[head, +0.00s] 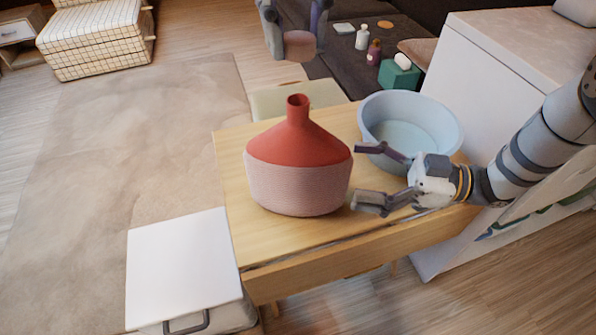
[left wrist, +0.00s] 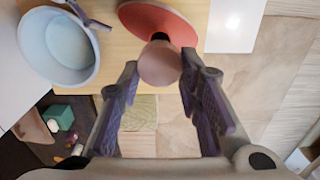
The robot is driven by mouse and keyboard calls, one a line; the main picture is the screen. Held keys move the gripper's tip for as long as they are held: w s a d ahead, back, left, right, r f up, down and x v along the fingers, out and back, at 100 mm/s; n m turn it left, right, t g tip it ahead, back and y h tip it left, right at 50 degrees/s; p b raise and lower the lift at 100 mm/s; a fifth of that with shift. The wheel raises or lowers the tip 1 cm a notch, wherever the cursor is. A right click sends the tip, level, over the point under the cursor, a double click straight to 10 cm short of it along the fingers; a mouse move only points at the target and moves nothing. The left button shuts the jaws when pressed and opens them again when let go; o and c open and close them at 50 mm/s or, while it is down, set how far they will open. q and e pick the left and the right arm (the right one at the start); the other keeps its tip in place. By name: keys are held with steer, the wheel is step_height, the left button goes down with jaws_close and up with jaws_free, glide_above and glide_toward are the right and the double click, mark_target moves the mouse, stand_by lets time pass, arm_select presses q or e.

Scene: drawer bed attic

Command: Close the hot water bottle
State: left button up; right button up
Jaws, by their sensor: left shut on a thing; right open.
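The hot water bottle (head: 300,155) stands upright on the wooden table, with a red shoulder and neck and a pink ribbed body. Its mouth is uncovered. My left gripper (head: 299,42) is shut on a pinkish-brown cap (head: 300,46), held in the air above the bottle and apart from it. In the left wrist view the cap (left wrist: 160,64) is between the fingers and overlaps the bottle's neck; the red shoulder (left wrist: 165,18) shows behind. My right gripper (head: 378,175) is open at the bottle's right side, its fingers pointing toward the body; contact cannot be told.
A light blue basin (head: 448,108) stands on the table (head: 300,240) behind my right gripper. A white cabinet (head: 490,75) stands to the right. A white-topped box (head: 180,262) is at the table's left front. A dark sofa (head: 340,72) holds small bottles and a green box.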

mark_target(306, 165)
steer(key=a, duration=0.3)
steer(key=w+a, duration=0.1)
steer(key=a, duration=0.5)
steer(key=shift+w+a, duration=0.25)
steer(key=shift+a, duration=0.1)
steer(key=shift+c, duration=0.4)
steer(key=c, duration=1.7)
arm_select(q)
steer(key=shift+f, duration=2.5)
steer(key=shift+f, duration=0.9)
steer(key=shift+f, duration=0.55)
